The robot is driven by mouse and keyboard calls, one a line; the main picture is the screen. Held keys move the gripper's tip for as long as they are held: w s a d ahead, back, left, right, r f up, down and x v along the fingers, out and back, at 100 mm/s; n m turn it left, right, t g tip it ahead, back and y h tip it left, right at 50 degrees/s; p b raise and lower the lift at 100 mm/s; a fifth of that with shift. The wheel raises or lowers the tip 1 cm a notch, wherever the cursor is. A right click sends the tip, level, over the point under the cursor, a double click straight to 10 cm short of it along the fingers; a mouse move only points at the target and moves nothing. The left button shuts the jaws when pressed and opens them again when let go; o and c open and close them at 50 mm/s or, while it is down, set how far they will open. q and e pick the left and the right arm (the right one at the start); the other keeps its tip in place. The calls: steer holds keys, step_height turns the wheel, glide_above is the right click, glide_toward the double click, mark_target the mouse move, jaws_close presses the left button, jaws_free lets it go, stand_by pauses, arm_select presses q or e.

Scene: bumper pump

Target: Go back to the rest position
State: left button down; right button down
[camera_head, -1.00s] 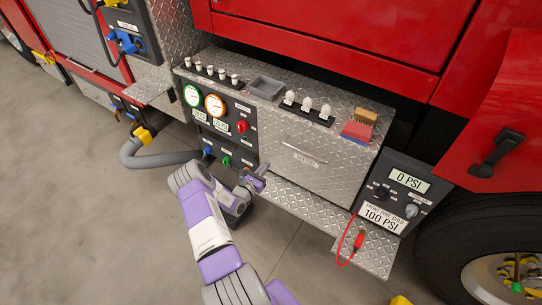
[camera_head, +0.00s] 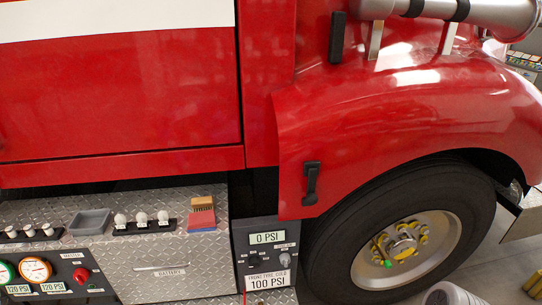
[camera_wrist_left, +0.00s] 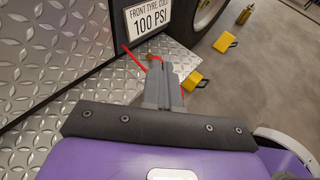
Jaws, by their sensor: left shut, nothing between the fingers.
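My left gripper (camera_wrist_left: 163,85) shows in the left wrist view, its grey fingers shut together with nothing held. In the head view the left gripper is out of the picture. The right gripper is in neither view. The tyre inflator box (camera_head: 268,255) reads 0 PSI, with a label of 100 PSI below it. That label (camera_wrist_left: 150,20) also shows in the left wrist view.
The red truck body (camera_head: 120,100) fills the upper head view. The front tyre (camera_head: 335,240) stands right of the inflator box. The pump panel (camera_head: 60,275) is at lower left. Yellow blocks (camera_wrist_left: 194,81) lie on the floor near the gripper. Open floor (camera_wrist_left: 270,75) lies to the right.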

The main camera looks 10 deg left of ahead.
arm_select(q)
steer(key=s+d+m+g+y, duration=0.2)
steer(key=s+d+m+g, duration=0.3)
steer(key=m, duration=0.8)
steer(key=s+d+m+g+y, duration=0.2)
steer(key=s+d+m+g, duration=0.4)
steer(key=s+d+m, duration=0.5)
steer(key=d+m, duration=0.2)
steer(key=shift+d+f, duration=0.3)
steer(key=shift+d, duration=0.05)
steer(key=shift+s, duration=0.1)
